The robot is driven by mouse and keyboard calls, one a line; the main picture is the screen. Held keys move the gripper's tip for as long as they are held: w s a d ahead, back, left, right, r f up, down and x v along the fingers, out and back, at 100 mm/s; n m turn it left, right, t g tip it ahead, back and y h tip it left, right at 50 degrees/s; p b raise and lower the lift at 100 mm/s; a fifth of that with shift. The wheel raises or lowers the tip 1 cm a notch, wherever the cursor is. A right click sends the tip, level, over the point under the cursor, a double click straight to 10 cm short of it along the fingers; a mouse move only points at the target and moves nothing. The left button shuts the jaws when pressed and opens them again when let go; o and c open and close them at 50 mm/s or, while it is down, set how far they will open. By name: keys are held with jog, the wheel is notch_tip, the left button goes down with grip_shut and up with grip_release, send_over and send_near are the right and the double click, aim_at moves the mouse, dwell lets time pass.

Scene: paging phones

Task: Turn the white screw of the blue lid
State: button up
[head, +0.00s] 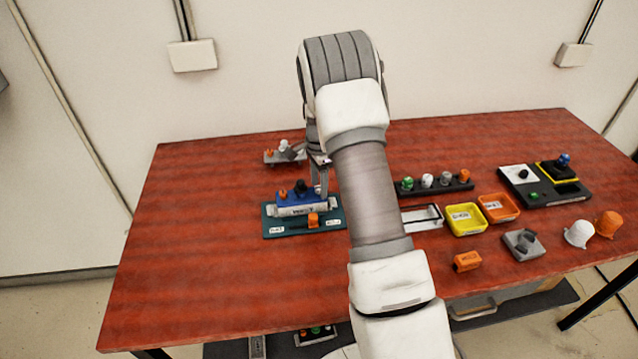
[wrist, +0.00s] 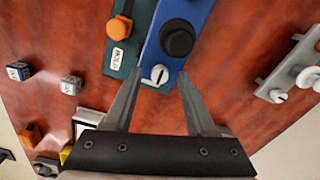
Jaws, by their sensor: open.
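The blue lid (head: 310,201) sits on a white box on a teal base (head: 273,230). It carries a black knob (head: 301,185) and an orange knob at its left. In the wrist view the blue lid (wrist: 204,20) shows the black knob (wrist: 178,38), with the white screw (wrist: 160,75) near its end. The screw has a dark slot across it. My gripper (wrist: 160,79) is open, its two fingertips on either side of the screw in this view. Contact cannot be told. In the head view my gripper (head: 319,188) is just above the lid's right end, and the screw cannot be made out.
An orange knob (wrist: 119,27) sits on the teal base beside the lid. A grey fixture (head: 284,156) stands behind. To the right are a dark strip with coloured knobs (head: 434,185), a white frame, a yellow tray (head: 465,230) and an orange tray (head: 499,217). The table's front left is clear.

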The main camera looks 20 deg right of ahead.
jog(key=shift+f, duration=0.15)
grip_shut()
jog(key=shift+n, duration=0.4)
jog(key=n+b, duration=0.2)
jog(key=n, duration=0.1)
jog(key=n+b, duration=0.1)
jog(key=n, duration=0.4)
jog(key=shift+b, duration=0.3)
jog(key=n, duration=0.4)
jog(key=shift+n+b, duration=0.3)
jog(key=shift+b, duration=0.1)
jog(key=shift+n, duration=2.3)
jog(key=shift+a, duration=0.1)
